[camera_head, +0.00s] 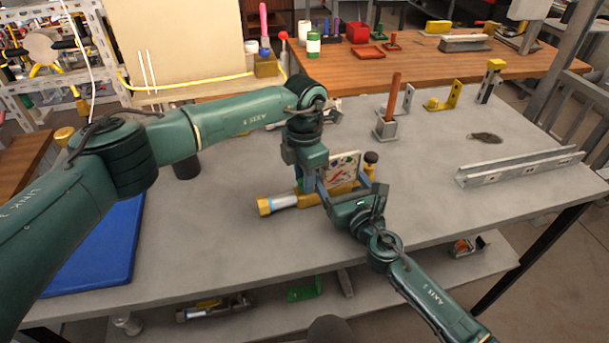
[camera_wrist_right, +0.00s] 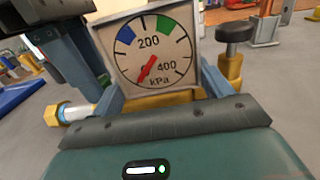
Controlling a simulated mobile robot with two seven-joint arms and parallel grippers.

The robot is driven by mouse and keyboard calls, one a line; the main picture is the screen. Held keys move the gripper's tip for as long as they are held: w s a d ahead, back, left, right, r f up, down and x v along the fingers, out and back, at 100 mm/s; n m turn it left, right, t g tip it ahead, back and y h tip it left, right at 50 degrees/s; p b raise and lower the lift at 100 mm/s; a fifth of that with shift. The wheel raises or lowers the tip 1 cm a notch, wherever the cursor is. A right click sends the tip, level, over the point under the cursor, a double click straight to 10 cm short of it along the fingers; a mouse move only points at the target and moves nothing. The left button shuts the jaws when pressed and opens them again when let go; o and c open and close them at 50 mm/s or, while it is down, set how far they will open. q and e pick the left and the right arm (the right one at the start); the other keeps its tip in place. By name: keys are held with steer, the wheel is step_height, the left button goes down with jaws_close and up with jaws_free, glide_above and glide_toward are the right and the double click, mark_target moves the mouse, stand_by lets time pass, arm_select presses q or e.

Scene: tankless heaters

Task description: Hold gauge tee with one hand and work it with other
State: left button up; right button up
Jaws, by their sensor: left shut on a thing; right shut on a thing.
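The gauge tee (camera_head: 284,203) is a yellow fitting lying level above or on the grey bench, with a pale pipe section and yellow end at its left. Its square gauge (camera_wrist_right: 155,48) shows a kPa dial with blue and green bands; the red needle points lower left. A black knob (camera_wrist_right: 235,33) stands upright at its right end. My left gripper (camera_head: 309,184) is shut on the tee left of the gauge, its fingertips partly hidden. My right gripper (camera_head: 349,188) reaches from the front, shut on the tee with a finger on each side of the gauge.
A blue mat (camera_head: 100,250) lies at the bench's left. A metal channel (camera_head: 520,166) lies at the right. A block with a brown upright rod (camera_head: 393,98) and yellow brackets (camera_head: 444,98) stand toward the back. The bench between tee and channel is clear.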

arm_select(q)
steer(key=m, duration=0.5)
steer(key=shift+r+m, duration=0.1)
steer(key=shift+m, duration=1.7)
steer(key=o, duration=1)
step_height(320, 180, up, 12)
